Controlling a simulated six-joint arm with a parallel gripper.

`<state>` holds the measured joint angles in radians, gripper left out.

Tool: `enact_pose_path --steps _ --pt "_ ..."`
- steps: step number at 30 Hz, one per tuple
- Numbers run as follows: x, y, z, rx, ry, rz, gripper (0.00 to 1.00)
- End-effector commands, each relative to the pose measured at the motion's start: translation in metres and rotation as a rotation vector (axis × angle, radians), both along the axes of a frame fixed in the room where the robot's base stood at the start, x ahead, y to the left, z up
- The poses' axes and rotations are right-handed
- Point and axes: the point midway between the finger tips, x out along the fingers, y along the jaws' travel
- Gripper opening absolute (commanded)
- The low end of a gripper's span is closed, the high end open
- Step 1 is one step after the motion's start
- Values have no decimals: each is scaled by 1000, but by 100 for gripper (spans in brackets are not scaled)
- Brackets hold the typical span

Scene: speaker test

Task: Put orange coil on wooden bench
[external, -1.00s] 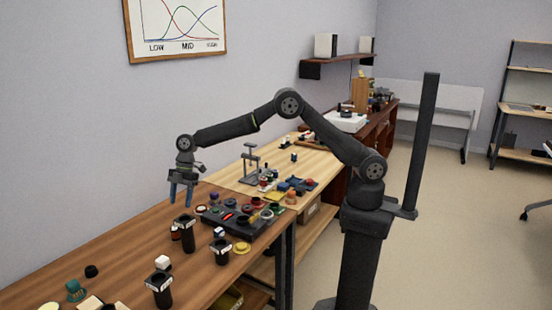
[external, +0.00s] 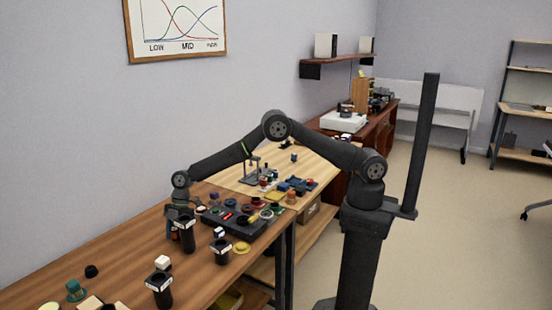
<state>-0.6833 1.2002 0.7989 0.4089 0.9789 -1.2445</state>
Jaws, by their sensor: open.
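My gripper (external: 172,234) is open and low over the near brown part of the wooden bench (external: 120,252), just left of a tall black cup (external: 185,236). That cup partly hides its fingers. A dark reddish item shows at the fingers, but I cannot tell whether they surround it or touch it. A small orange round thing (external: 291,196), possibly the orange coil, stands at the bench's right edge beside the dark tray, well right of my gripper. It is too small to be sure of.
The dark tray (external: 233,223) holds several coloured round parts. A grey stand (external: 252,172) is on the paler bench part. The brown surface at left is mostly clear.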

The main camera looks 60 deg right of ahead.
Motion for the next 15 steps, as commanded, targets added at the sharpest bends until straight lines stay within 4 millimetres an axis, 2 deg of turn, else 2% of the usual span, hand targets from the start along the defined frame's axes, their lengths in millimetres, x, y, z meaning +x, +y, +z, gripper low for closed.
enact_pose_path --steps 6,13,15 --pt "0 1 0 1 -2 -1 57" --pt "0 1 0 1 -1 0 11" --pt "0 1 0 1 -2 -1 4"
